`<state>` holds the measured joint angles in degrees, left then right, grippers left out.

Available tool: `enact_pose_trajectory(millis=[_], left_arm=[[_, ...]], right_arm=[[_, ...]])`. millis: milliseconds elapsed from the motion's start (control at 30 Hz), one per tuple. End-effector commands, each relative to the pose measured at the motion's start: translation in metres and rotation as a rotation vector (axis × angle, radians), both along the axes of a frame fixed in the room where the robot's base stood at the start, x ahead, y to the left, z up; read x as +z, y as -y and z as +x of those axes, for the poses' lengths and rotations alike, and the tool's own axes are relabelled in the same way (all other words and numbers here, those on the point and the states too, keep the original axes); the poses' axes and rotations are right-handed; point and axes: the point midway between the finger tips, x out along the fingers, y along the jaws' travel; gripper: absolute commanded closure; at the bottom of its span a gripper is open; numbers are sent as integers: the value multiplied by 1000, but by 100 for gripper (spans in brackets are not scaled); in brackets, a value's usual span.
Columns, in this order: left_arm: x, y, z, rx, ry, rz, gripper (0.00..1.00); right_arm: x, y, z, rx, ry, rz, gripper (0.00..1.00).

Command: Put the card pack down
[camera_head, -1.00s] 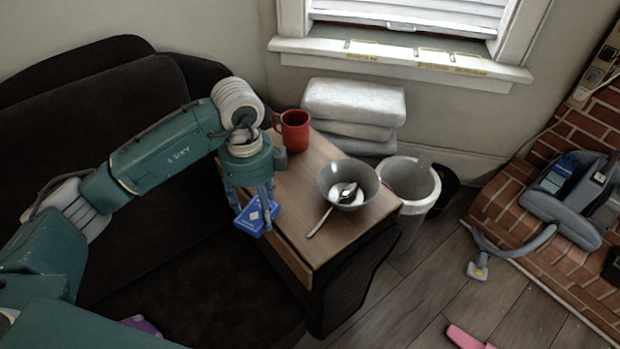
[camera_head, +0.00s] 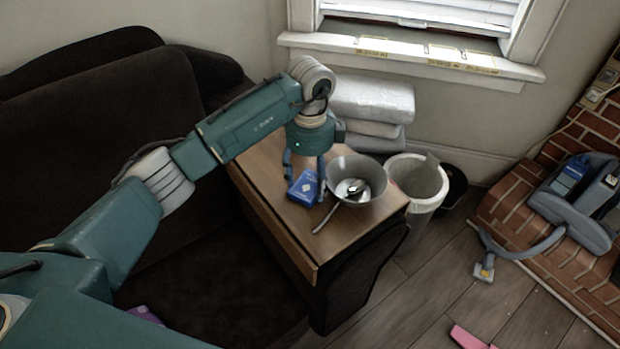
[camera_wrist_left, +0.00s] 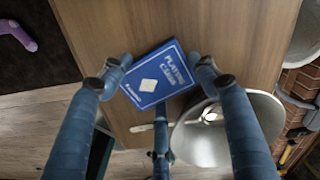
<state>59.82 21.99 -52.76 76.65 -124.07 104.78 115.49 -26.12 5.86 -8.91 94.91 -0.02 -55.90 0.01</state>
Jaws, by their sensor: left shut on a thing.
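The blue card pack (camera_head: 304,187) is between the fingers of my left gripper (camera_head: 305,180), over the wooden side table (camera_head: 268,199) beside the sofa. It also shows in the left wrist view (camera_wrist_left: 158,75), its "Playing Cards" face toward the camera, with fingers at both sides. My left gripper (camera_wrist_left: 160,76) is shut on the pack. The pack is very low over the wood or touching it; I cannot tell which. The grey bowl (camera_head: 366,205) stands just to the right. My right gripper is not in view.
A spoon (camera_head: 326,218) lies on the table, and another spoon is in the bowl. A white bin (camera_head: 428,205) stands off the table's right side. The dark sofa (camera_head: 90,125) is at left. The table's front left part is clear.

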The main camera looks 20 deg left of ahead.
Motion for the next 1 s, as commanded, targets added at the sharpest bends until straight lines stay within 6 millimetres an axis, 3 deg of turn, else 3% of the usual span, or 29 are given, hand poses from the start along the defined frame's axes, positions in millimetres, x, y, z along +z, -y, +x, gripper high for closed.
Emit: enact_pose_trajectory(millis=[233,267,367,733,867,1000], left_arm=[[-3,0,0,0,0,0,67],[-4,0,0,0,0,0,38],[-3,0,0,0,0,-1,21],[3,0,0,0,1,-1,21],[22,0,1,-1,3,-2,21],[53,0,1,-1,4,-1,21]], right_arm=[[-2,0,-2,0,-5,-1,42],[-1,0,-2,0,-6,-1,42],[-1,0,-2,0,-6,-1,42],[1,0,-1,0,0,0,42],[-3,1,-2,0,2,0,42],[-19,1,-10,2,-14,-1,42]])
